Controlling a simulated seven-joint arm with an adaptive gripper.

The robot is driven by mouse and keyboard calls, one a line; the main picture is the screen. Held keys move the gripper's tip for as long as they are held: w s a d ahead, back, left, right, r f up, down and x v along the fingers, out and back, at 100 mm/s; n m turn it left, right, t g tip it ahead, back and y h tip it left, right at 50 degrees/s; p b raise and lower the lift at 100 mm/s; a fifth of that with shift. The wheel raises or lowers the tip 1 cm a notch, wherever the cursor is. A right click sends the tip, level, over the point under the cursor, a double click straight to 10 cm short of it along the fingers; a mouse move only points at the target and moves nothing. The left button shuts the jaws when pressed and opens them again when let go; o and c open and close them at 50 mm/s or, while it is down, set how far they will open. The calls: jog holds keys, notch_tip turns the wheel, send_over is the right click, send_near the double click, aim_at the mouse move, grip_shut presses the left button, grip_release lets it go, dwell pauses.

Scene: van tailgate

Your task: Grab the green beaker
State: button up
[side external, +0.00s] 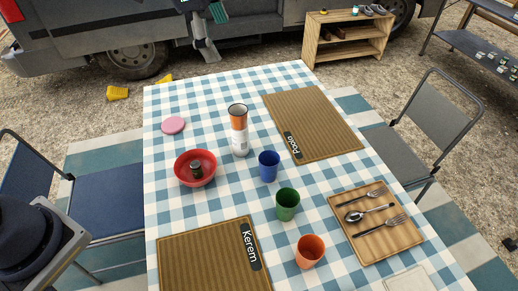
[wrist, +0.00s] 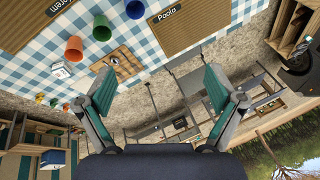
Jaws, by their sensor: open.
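The green beaker (side external: 288,204) stands upright on the checked tablecloth, between the blue cup (side external: 269,166) and the orange cup (side external: 310,251). In the wrist view the green beaker (wrist: 101,28) is at the upper left, away from my fingers. My gripper (wrist: 158,78) is open, its two teal-padded fingers wide apart with nothing between them. In the side external view, what looks like my gripper (side external: 208,28) is at the top edge, in front of the van and well away from the beaker.
A wooden cutlery tray (side external: 400,243) lies right of the beaker. Placemats (side external: 195,265) lie in front and behind (side external: 330,115). Chairs (side external: 415,130) flank the table.

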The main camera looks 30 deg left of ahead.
jog(key=w+d+f+m+g, duration=0.2)
jog(key=w+d+f+m, duration=0.1)
jog(key=d+f, duration=0.7)
jog(key=m+g+y, duration=0.1)
jog(key=m+g, duration=0.1)
send_over(287, 203)
jog(key=s+d, duration=0.1)
jog(key=s, duration=0.1)
notch_tip(287, 203, down, 16)
jog(key=r, duration=0.1)
notch_tip(287, 203, down, 10)
jog(key=shift+s+f, duration=0.1)
jog(key=shift+f, duration=0.1)
jog(key=shift+a+f, duration=0.2)
jog(key=shift+f, duration=2.95)
jog(key=shift+c, duration=0.3)
jog(key=c, duration=1.1)
